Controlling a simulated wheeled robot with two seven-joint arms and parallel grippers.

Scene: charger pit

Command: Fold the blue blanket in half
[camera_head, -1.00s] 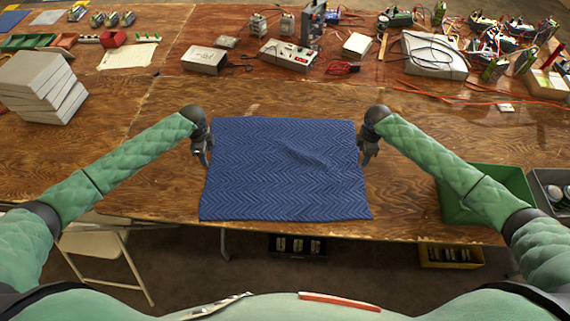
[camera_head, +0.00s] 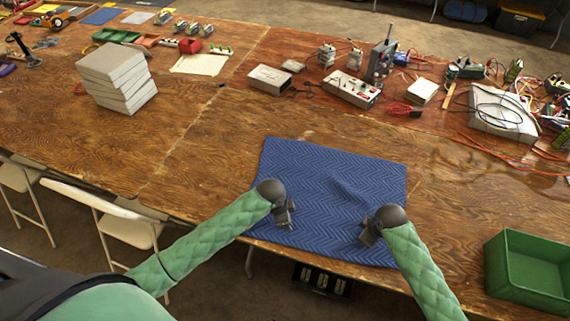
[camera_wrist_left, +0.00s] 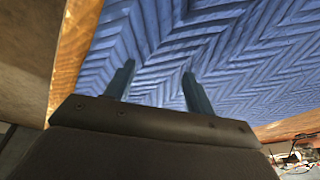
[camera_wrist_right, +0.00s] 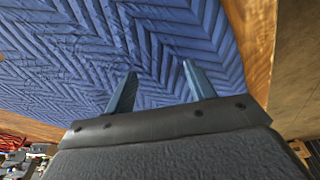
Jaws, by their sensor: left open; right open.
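The blue blanket (camera_head: 325,175) lies spread nearly flat on the wooden table, with a zigzag quilted pattern and a small wrinkle right of its middle. Its near edge lies along the table's front edge. My left gripper (camera_head: 287,222) is over the blanket's near left part, and my right gripper (camera_head: 366,238) is over its near right part. In the left wrist view, two open fingers (camera_wrist_left: 158,85) point at the blanket with nothing between them. In the right wrist view, the open fingers (camera_wrist_right: 157,88) are also empty over the blanket. The arms hide part of the near side.
A stack of grey blocks (camera_head: 117,80) stands on the table at the left. A green bin (camera_head: 530,270) is at the lower right. Electronics such as a white power supply (camera_head: 352,90) and cables fill the back. Bare wood (camera_head: 210,150) lies left of the blanket.

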